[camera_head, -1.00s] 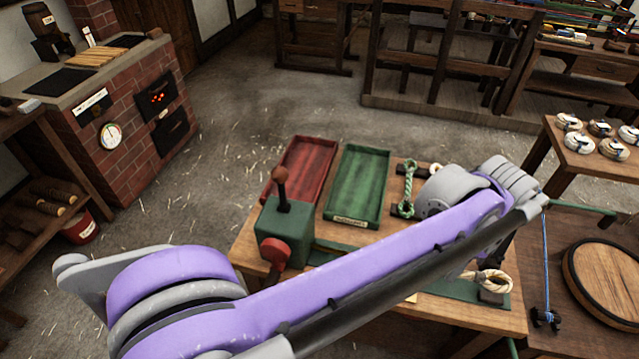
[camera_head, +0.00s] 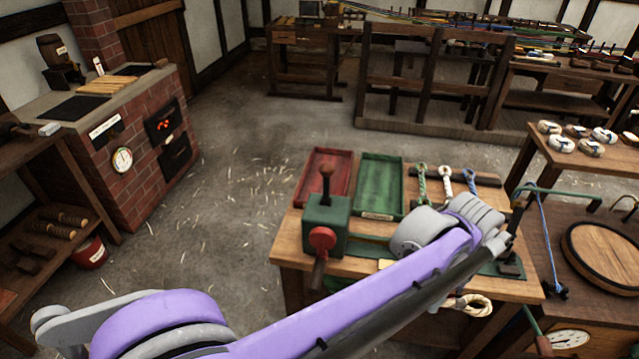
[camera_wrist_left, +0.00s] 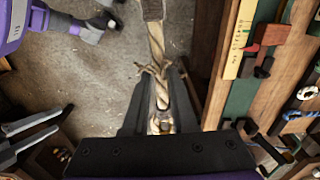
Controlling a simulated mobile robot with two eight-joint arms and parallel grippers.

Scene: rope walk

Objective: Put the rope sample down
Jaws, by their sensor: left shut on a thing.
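My left gripper (camera_wrist_left: 160,112) is shut on a tan rope sample (camera_wrist_left: 156,45) in the left wrist view. The twisted rope runs up out of the jaws, with frayed strands just past the fingertips. It hangs over the floor beside the table edge. In the head view a pale rope loop (camera_head: 466,304) shows at the table's front edge, below my purple arm; the jaws are hidden there. Dark grey prongs stand at the left of the wrist view; I cannot tell if they are my right gripper.
The wooden table (camera_head: 300,250) carries a red tray (camera_head: 324,176), a green tray (camera_head: 378,186) and a green block with a red crank (camera_head: 325,222). Several short ropes (camera_head: 446,182) lie at its back right. A brick stove (camera_head: 125,175) stands left; open floor lies between.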

